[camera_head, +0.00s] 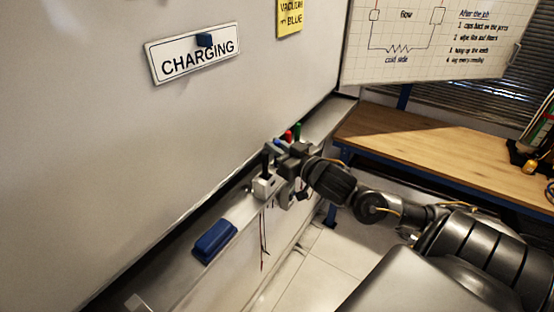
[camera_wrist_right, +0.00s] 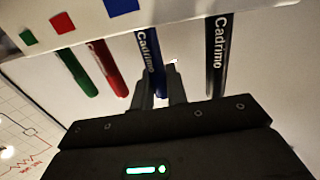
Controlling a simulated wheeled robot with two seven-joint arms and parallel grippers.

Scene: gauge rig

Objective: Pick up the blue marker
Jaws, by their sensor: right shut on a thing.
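The blue marker (camera_wrist_right: 152,55) stands in a white holder (camera_wrist_right: 85,22) with coloured squares, beside a blue square. My right gripper (camera_wrist_right: 161,90) is shut on the blue marker, one finger on each side of its barrel. In the head view the right gripper (camera_head: 277,152) reaches in from the right over the whiteboard tray, and only a bit of blue shows there. The marker's lower end is hidden behind the holder in the wrist view. My left gripper is in neither view.
A black marker (camera_wrist_right: 218,50) stands on one side, a red marker (camera_wrist_right: 105,68) and a green marker (camera_wrist_right: 77,72) on the other. A blue eraser (camera_head: 214,241) lies on the tray. The whiteboard (camera_head: 120,140) rises close behind; a wooden table (camera_head: 430,150) is at right.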

